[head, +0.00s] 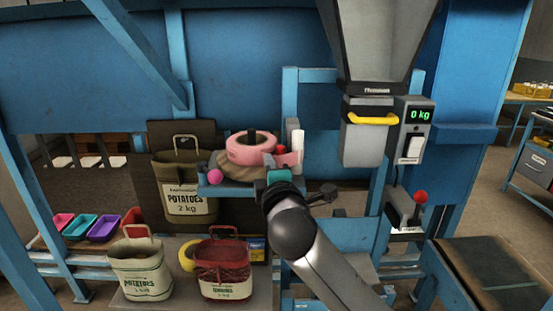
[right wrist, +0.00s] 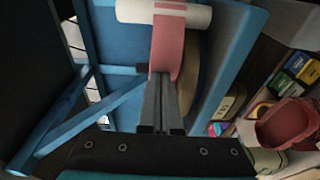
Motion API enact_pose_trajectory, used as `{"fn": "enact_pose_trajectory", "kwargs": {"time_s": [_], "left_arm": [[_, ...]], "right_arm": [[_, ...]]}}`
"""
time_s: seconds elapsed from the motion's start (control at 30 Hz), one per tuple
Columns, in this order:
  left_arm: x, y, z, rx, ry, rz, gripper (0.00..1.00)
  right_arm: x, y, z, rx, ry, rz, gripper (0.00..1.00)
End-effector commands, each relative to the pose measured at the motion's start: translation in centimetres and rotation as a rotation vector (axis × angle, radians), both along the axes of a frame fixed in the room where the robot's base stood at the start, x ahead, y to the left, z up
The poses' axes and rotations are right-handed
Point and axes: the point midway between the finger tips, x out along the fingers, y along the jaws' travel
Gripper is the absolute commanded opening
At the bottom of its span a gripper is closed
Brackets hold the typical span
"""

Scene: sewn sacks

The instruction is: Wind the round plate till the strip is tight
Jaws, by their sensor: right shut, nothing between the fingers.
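The round plate (head: 235,168) is brownish and lies on a blue shelf, with a thick pink roll (head: 250,150) on top. Part of its edge shows in the right wrist view (right wrist: 188,85). The pink strip (right wrist: 168,45) runs from beside a white roller (right wrist: 190,14) towards the plate; whether it is tight I cannot tell. The roller stands upright in the head view (head: 294,138). My right gripper (right wrist: 161,82) is shut and empty, its fingertips in front of the strip; contact is unclear. My left gripper is out of view.
A magenta ball (head: 215,176) and a red ball (head: 281,149) are by the plate. A cream sack (head: 141,268) and a red sack (head: 223,269) stand below. A hopper with a yellow handle (head: 372,119) is at right.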

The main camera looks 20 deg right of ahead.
Motion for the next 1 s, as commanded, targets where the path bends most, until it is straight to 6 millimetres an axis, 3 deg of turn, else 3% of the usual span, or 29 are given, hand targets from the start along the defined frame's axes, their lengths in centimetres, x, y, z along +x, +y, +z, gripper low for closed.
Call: {"fn": "enact_pose_trajectory", "kwargs": {"time_s": [0.2, 0.63, 1.0], "left_arm": [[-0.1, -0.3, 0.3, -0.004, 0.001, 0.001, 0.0], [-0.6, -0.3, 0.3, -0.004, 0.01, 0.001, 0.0], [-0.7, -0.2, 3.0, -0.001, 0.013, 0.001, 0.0]], "right_arm": [[1.3, -1.7, 0.0, -0.001, 0.0, -0.001, 0.0], [1.5, -2.0, 0.0, -0.001, 0.0, 0.004, 0.0], [2.3, -3.7, 0.2, -0.003, 0.002, 0.127, 0.0]]}}
